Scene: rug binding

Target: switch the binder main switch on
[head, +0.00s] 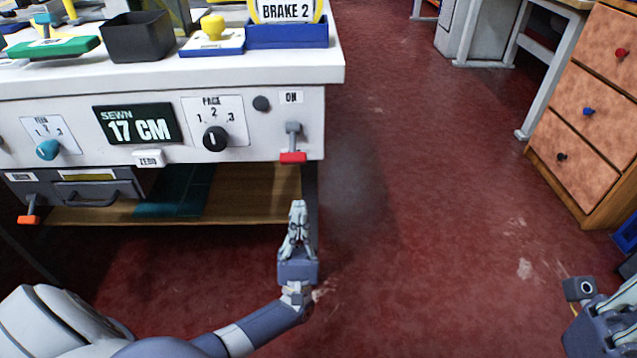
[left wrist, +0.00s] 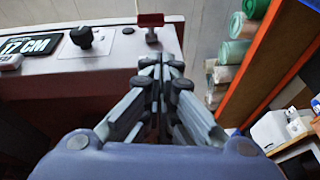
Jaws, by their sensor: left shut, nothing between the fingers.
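The main switch is a grey lever with a red tip (head: 293,157) at the right end of the white machine's front panel. The lever hangs down, below and apart from the ON label (head: 291,97). In the left wrist view its red tip (left wrist: 150,20) shows just beyond my fingers. My left gripper (head: 298,205) is shut and empty, pointing up just below the lever, with a small gap between them; it also shows in the left wrist view (left wrist: 162,65). Part of my right gripper (head: 606,325) shows at the lower right edge; its fingers are unclear.
The panel also carries a black PACE knob (head: 215,138), a blue-green knob (head: 48,150) and a ZERO button (head: 148,158). An orange-tipped lever (head: 29,219) is at the lower left. A wooden shelf (head: 245,207) lies under the table. The red floor to the right is clear up to a drawer cabinet (head: 590,100).

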